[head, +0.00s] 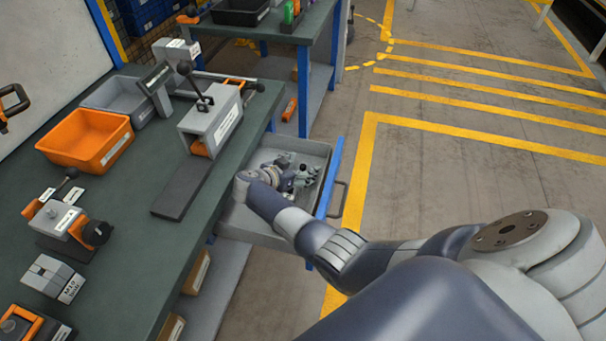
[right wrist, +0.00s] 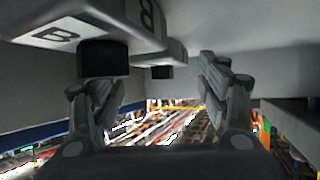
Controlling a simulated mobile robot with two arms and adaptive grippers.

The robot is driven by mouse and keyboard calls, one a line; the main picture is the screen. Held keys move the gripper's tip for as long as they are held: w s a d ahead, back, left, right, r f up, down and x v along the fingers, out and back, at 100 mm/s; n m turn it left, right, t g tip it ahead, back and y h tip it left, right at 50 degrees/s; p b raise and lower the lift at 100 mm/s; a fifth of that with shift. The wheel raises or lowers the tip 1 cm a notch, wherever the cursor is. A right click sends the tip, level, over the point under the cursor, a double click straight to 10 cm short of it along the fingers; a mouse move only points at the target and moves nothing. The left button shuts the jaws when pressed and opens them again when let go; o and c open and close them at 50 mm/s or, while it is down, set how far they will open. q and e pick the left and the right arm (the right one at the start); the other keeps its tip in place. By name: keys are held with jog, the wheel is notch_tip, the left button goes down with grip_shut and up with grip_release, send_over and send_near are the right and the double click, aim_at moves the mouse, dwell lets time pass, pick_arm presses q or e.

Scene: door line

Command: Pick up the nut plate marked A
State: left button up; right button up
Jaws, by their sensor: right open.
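My right gripper (head: 302,177) is inside the open grey drawer (head: 262,240), low over its contents. In the right wrist view its two fingers (right wrist: 160,88) stand apart with nothing between them. A dark character beside the B label is cut off, and I cannot surely read an A. In the head view my arm and gripper hide part of the drawer. My left gripper is out of view.
The drawer has a blue front edge (head: 329,180) and a handle. The green-topped bench (head: 130,215) beside it carries an orange bin (head: 87,138), a grey bin (head: 118,98) and a clamp fixture (head: 212,120). The floor (head: 480,180) to the right is clear.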

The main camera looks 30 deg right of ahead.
jog(key=shift+r, duration=0.1)
jog(key=c, duration=1.6)
